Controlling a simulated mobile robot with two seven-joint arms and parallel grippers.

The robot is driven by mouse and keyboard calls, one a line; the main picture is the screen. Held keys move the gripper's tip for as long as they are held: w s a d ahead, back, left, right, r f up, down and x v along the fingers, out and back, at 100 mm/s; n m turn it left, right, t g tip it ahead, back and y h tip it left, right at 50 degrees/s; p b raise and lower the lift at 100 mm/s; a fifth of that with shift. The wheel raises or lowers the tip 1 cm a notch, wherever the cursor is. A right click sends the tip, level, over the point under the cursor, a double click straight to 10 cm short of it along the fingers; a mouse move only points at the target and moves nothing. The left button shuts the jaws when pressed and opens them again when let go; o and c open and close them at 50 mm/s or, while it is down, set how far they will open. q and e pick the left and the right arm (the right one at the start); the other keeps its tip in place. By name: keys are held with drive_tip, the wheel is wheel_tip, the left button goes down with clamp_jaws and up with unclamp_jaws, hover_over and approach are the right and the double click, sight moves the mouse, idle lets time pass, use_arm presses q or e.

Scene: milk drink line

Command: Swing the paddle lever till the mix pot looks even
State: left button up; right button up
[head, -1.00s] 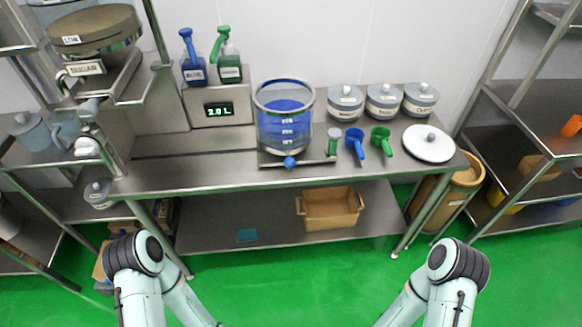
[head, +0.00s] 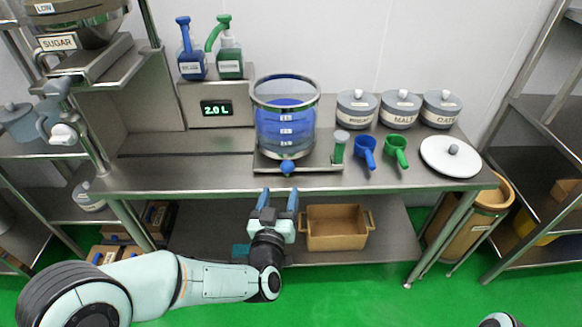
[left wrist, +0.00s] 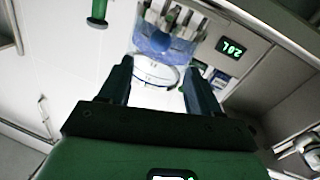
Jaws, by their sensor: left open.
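The mix pot (head: 286,125) is a clear vessel with a metal rim and blue contents, on a metal base on the bench. A blue ball knob (head: 288,167) sits at its front. To its right stands an upright green handle with a pale cap (head: 340,147); I cannot tell which part is the paddle lever. My left gripper (head: 279,198) is open and empty, just in front of the bench edge, below the knob and apart from it. In the left wrist view the pot (left wrist: 150,42) shows upside down beyond the open fingers. My right gripper is out of view.
A display reading 2.0 L (head: 216,108) stands left of the pot, with two pump bottles above. Blue (head: 366,152) and green (head: 397,150) scoops, a white lid (head: 450,156) and labelled jars (head: 400,108) stand right. Bare bench (head: 185,172) lies left.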

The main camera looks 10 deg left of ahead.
sight(286, 171)
use_arm(q)
drive_tip(key=w, duration=0.7)
drive_tip(key=w+a, duration=0.1)
drive_tip(key=w, duration=0.3)
clamp_jaws()
